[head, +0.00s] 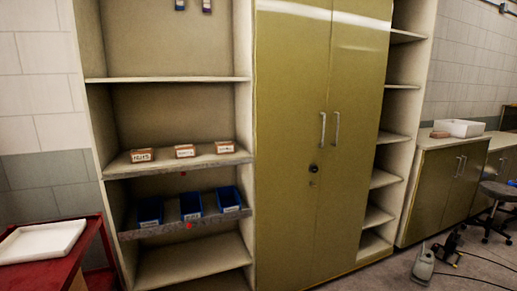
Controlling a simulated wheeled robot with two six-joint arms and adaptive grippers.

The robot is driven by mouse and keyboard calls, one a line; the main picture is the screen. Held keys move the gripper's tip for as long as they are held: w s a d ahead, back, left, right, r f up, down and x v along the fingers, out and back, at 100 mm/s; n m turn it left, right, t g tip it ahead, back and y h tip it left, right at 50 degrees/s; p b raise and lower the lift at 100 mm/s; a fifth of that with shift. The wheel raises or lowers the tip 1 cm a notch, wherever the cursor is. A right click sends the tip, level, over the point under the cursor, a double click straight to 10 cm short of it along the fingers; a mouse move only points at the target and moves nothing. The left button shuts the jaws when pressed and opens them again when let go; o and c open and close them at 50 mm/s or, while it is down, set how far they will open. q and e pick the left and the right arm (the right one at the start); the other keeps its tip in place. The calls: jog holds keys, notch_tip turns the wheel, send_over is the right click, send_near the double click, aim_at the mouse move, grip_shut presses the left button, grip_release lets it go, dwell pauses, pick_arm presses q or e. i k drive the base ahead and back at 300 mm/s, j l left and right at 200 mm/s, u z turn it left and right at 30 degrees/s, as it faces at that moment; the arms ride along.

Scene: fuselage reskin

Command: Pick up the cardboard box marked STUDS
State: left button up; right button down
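Three small brown boxes with white labels sit in a row on a middle shelf (200,162) of the open cabinet, in the head view. They are the left box (142,155), the middle box (185,151) and the right box (225,147). Their labels are too small to read surely, so I cannot tell which is marked STUDS. The boxes stand apart from each other. Neither of my grippers is in view.
Blue bins (191,205) stand on the shelf below. A closed olive cabinet (285,150) adjoins on the right. A red cart (75,265) with a white tray (42,241) stands at lower left. A stool (497,192) and a floor machine (424,264) are at right.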

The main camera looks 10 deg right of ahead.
aim_at(222, 148)
jog(key=i+u, duration=0.3)
jog(key=i, duration=0.15)
jog(key=i+l+u, duration=0.25)
jog(key=i, duration=0.15)
jog(key=i+l+u, duration=0.15)
jog(key=i+u, duration=0.15)
jog(key=i, duration=0.15)
